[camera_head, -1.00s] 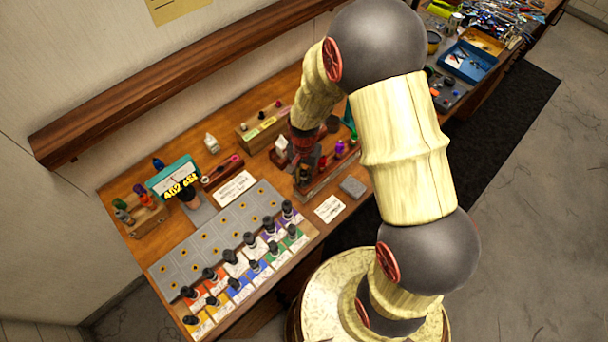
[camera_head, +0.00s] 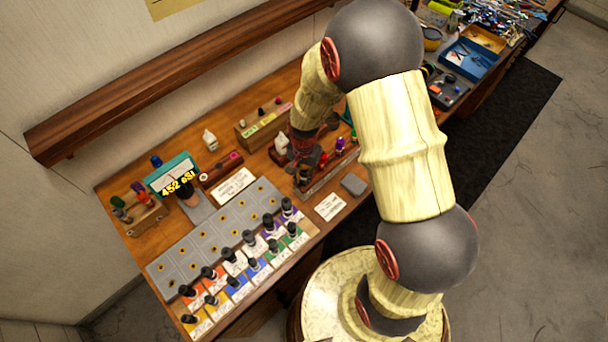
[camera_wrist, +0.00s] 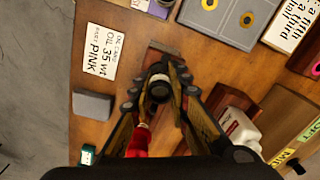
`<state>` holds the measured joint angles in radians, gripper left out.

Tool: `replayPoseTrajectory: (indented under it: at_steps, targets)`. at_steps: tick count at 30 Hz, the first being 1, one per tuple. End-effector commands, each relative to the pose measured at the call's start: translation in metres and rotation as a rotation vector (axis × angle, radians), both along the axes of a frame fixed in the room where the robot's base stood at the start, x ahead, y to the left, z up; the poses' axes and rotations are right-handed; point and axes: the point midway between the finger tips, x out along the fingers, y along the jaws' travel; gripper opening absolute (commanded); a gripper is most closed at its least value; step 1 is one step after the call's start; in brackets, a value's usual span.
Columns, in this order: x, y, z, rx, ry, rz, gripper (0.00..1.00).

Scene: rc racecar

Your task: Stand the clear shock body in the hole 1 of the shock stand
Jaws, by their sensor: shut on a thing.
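My gripper (camera_wrist: 160,92) points down over the wooden shock stand (camera_wrist: 158,50), which also shows in the head view (camera_head: 340,172). Its fingers are shut on a small cylinder, seen end-on with a dark ring and paler centre, apparently the clear shock body (camera_wrist: 159,88). The cylinder is over or at the near-label end of the stand. I cannot tell whether its lower end is in a hole. A red shock body (camera_wrist: 138,142) stands beside my left finger in the wrist view. In the head view my arm hides much of the grip.
A white bottle (camera_wrist: 238,128) stands close to my right finger in the wrist view. A grey block (camera_wrist: 92,104) and a printed card (camera_wrist: 98,52) lie left of the stand.

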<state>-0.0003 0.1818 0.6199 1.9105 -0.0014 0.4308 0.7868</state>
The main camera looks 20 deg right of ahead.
Motion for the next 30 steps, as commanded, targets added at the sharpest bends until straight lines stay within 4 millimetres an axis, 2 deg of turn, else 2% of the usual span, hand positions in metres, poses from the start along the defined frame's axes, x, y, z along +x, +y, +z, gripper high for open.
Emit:
replayPoseTrajectory:
  at_steps: [8,9,19,30]
  targets:
    - [0.0003,0.0000,-0.0006,0.000,0.000,0.000,0.01]
    - [0.0003,0.0000,-0.0005,0.000,0.000,0.000,0.19]
    - [0.0003,0.0000,-0.0005,0.000,-0.001,0.000,0.38]
    - [0.0010,0.0000,0.0029,0.000,-0.003,0.000,0.39]
